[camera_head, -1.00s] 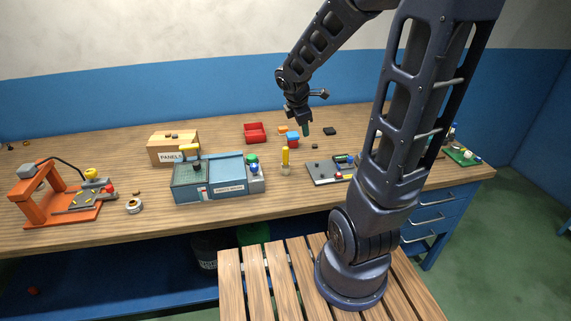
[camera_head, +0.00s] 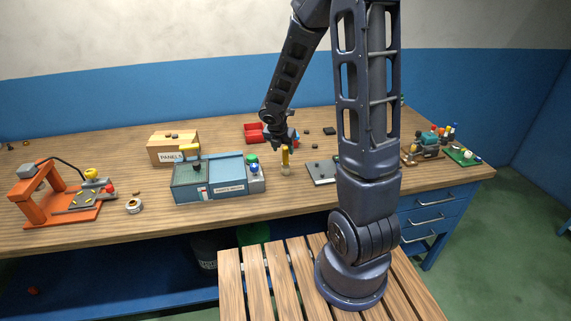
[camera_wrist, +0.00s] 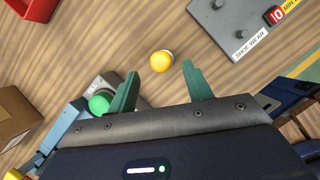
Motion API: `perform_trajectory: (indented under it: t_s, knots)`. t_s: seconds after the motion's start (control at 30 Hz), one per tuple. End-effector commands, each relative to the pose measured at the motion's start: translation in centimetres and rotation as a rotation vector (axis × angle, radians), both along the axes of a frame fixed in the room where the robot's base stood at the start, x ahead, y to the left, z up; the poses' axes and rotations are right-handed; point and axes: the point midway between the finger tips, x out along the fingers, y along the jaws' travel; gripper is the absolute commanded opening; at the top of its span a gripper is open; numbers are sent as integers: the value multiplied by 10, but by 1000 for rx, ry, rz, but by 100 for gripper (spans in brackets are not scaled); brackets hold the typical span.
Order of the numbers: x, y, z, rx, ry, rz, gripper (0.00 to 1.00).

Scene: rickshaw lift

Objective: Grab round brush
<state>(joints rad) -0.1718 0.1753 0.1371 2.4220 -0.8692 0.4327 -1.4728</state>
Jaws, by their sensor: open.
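The round brush (camera_head: 285,158) stands upright on the bench, with a yellow handle and a pale round base. In the wrist view I see the brush (camera_wrist: 161,61) from above, as a yellow round top with a pale edge below. My gripper (camera_head: 283,145) is at the brush in the head view. In the wrist view its two green fingers (camera_wrist: 158,85) are spread apart, and the brush top lies between and just beyond their tips. The gripper is open and holds nothing. I cannot tell how far above the brush the fingertips are.
A blue-grey box station (camera_head: 218,180) with green and blue knobs stands close left of the brush. A grey plate (camera_head: 320,172) lies to its right, labelled "SHOE WEAR" in the wrist view. A red bin (camera_head: 252,132) is behind. The bench front is fairly clear.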

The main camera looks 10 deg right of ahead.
Motion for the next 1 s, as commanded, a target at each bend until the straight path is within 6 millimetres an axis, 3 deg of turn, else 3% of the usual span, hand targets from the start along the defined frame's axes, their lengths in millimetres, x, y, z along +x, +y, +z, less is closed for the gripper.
perform_trajectory:
  t_s: [0.37,0.7,1.0]
  knots:
    - [7,-6,-20,0,1,-1,50]
    - [19,-16,-54,0,1,0,50]
    - [22,-19,-63,0,0,-1,50]
